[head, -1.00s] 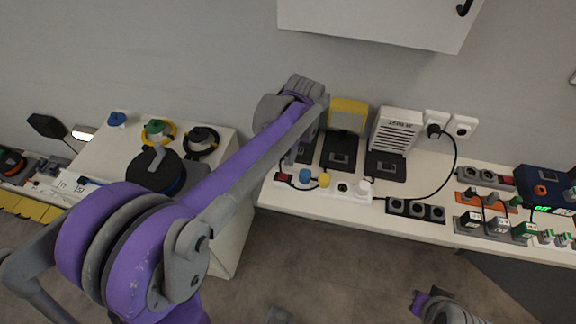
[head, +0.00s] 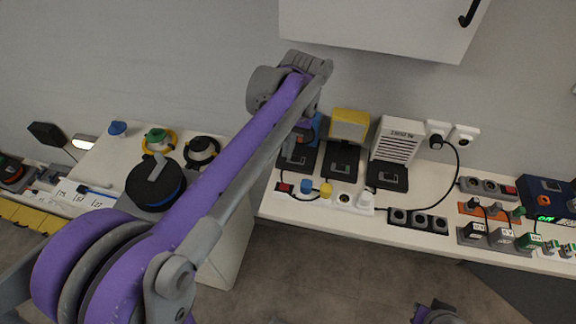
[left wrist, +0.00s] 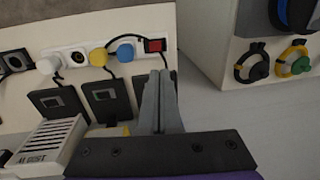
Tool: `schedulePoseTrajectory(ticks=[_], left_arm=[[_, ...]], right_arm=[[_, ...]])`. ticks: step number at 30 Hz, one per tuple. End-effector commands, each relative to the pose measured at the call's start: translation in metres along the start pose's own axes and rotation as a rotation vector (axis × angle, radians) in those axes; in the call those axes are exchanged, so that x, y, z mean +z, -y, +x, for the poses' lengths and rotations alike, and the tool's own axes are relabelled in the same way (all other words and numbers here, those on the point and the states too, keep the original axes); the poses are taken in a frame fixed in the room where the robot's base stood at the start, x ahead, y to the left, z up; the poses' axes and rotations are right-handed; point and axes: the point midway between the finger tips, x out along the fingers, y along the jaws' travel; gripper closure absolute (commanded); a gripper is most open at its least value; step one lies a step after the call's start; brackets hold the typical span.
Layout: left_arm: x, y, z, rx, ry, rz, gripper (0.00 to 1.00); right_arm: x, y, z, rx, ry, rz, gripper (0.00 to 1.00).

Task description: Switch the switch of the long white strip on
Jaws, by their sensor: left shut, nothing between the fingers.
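The long white strip (head: 325,196) lies along the front of the right-hand table, with blue, yellow and white plugs in it. Its red switch (head: 284,188) is at the left end. In the left wrist view the strip (left wrist: 69,50) runs across the top, with the red switch (left wrist: 155,45) at its right end. Whether the switch is on cannot be told. My left gripper (head: 291,152) is shut and empty, behind the switch end of the strip. In the left wrist view the closed fingers (left wrist: 159,88) point toward the switch, apart from it in the picture.
Black adapters (head: 342,160) and a white vented box (head: 397,139) stand behind the strip. A black socket strip (head: 418,220) lies to its right. A gap separates this table from the left table, which bears a black reel (head: 155,182). A wall cabinet (head: 385,25) hangs above.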

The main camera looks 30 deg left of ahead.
Motion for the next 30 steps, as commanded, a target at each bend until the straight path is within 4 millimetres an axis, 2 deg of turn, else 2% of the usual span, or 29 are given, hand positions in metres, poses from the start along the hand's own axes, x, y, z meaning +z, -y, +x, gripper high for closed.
schedulePoseTrajectory(ticks=[7, 11, 14, 24, 30], left_arm=[[0.0, -0.001, 0.001, 0.0, 0.0, 0.001, 1.0], [0.0, -0.001, 0.011, 0.0, 0.0, 0.001, 1.0], [0.0, -0.001, 0.026, 0.0, 0.0, 0.0, 1.0], [0.0, -0.001, 0.099, 0.0, -0.001, 0.0, 1.0], [0.0, -0.001, 0.128, 0.0, -0.001, 0.001, 1.0]], right_arm=[[0.0, 0.0, -0.001, 0.0, 0.0, 0.0, 1.0], [0.0, 0.0, 0.0, 0.0, 0.0, 0.0, 1.0], [0.001, 0.0, 0.002, 0.0, 0.001, 0.0, 1.0], [0.005, 0.0, 0.007, 0.0, 0.003, 0.0, 1.0], [0.006, 0.0, 0.008, 0.0, 0.004, 0.0, 1.0]])
